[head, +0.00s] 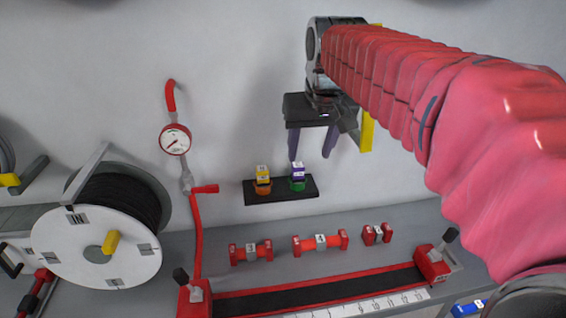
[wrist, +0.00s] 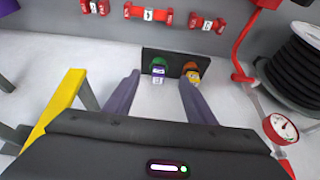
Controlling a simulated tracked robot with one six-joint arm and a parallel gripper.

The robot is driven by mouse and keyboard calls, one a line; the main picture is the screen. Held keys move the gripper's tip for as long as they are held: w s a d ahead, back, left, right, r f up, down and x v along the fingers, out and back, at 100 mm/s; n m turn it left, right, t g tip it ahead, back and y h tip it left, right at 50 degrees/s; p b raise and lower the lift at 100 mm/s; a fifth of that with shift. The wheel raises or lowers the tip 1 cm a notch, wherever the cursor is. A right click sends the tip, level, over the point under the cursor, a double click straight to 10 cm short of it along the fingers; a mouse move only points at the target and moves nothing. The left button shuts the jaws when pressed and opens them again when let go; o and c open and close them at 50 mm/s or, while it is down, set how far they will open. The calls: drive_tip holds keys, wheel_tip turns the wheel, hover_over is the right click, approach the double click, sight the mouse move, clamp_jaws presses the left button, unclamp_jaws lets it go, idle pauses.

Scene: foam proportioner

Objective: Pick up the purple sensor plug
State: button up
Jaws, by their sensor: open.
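The purple sensor plug (head: 298,182) stands at the right end of a small black plate on the wall, with a green base under it. In the wrist view the purple plug (wrist: 157,80) lies between the fingertips' lines, nearer the left finger. A yellow plug (head: 262,175) on an orange base stands beside it; it also shows in the wrist view (wrist: 193,80). My gripper (head: 311,158) is open and empty, with its two purple fingers pointing down above the plate. In the wrist view my gripper (wrist: 157,76) faces the plate, apart from both plugs.
The black plate (head: 281,197) sticks out above the grey bench. A cable reel (head: 100,240) and a red pipe with a gauge (head: 175,139) stand at left. Red fittings (head: 320,242) lie on the bench below. A yellow bar (wrist: 50,113) runs along the gripper's left in the wrist view.

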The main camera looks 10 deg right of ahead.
approach(298, 166)
wheel_tip(298, 166, up, 3)
drive_tip(key=shift+s+d, duration=0.1)
drive_tip(key=shift+s, duration=0.1)
drive_tip(key=shift+f, duration=0.1)
drive_tip(key=shift+x, duration=4.3)
drive_tip(key=shift+s+f, duration=0.1)
drive_tip(key=shift+x, duration=2.55)
drive_tip(key=shift+s, duration=0.15)
drive_tip(key=c, duration=1.2)
